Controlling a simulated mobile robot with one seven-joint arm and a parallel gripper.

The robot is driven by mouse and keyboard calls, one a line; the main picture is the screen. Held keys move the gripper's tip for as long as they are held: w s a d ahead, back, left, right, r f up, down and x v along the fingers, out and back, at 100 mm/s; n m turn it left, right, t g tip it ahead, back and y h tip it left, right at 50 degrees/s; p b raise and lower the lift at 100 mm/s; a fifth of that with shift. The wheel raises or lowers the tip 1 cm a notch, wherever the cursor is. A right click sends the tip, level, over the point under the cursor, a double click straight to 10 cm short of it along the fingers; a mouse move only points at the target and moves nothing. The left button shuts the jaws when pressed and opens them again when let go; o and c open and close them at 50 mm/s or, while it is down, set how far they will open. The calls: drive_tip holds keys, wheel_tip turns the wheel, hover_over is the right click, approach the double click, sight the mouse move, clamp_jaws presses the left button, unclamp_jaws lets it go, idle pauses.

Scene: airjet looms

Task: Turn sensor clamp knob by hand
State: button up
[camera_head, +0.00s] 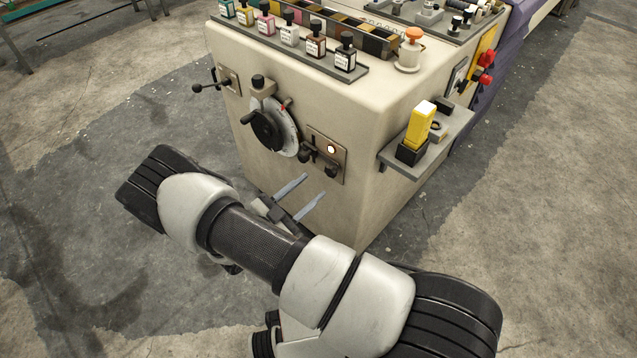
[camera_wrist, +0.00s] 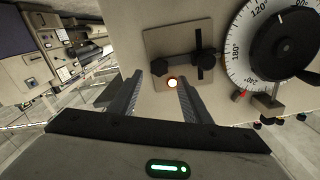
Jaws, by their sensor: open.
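A beige plate (camera_head: 342,152) on the front of the cream loom cabinet carries a glowing round lamp (camera_head: 331,149) and a black bar with black knobs (camera_head: 332,170). I take this as the sensor clamp, though no label is readable.
A white graduated dial (camera_head: 287,130) with a black handle is left of the plate. A small lever (camera_head: 205,87) sticks out farther left. A side shelf (camera_head: 440,140) holds a yellow block (camera_head: 420,122). Labelled bottles (camera_head: 290,35) line the cabinet top. The floor in front is clear.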

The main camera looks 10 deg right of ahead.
sight(330, 173)
drive_tip(key=shift+x, duration=3.15)
drive_tip(key=shift+d, duration=0.1)
drive_tip(key=c, duration=0.8)
